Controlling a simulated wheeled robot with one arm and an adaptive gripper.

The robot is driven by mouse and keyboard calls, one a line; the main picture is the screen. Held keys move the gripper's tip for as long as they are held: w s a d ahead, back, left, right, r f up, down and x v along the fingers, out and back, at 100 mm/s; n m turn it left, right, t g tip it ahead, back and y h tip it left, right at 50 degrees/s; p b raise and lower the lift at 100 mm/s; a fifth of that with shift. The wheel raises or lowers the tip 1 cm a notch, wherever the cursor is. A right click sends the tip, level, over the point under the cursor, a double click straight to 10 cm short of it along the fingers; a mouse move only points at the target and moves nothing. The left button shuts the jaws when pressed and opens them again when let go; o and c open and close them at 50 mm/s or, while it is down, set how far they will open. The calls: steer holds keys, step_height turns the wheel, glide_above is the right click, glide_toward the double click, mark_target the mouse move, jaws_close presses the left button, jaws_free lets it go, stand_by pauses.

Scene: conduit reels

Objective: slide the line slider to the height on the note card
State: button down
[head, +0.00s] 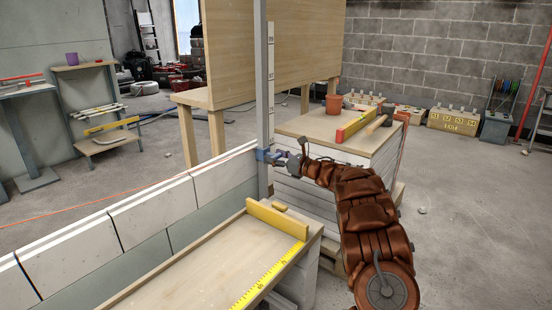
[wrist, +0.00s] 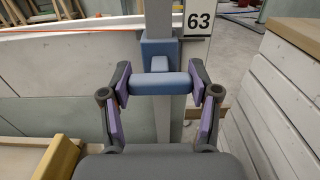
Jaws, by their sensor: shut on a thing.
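In the wrist view the slider's blue body (wrist: 150,49) carries a crossbar handle (wrist: 160,84). My gripper's purple-padded fingers are shut on the two ends of this handle. More labels run up the pole, too small to read. I see no note card that I can read.
The white block wall (head: 150,212) with an orange line runs left of the pole. A wooden bench with a yellow measuring tape (head: 268,277) stands in front. A block stack with a wooden top (head: 315,122), a pot and a level stands right. A large wooden panel (head: 280,45) rises behind.

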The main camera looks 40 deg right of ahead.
steer(key=shift+f, duration=0.3)
steer(key=c, duration=0.6)
jaws_free()
steer(key=o, duration=0.4)
steer(key=shift+c, duration=0.2)
steer(key=shift+r, duration=0.1)
steer(key=shift+s+d, duration=0.15)
steer(key=shift+s, duration=0.3)
steer(key=v, duration=1.1)
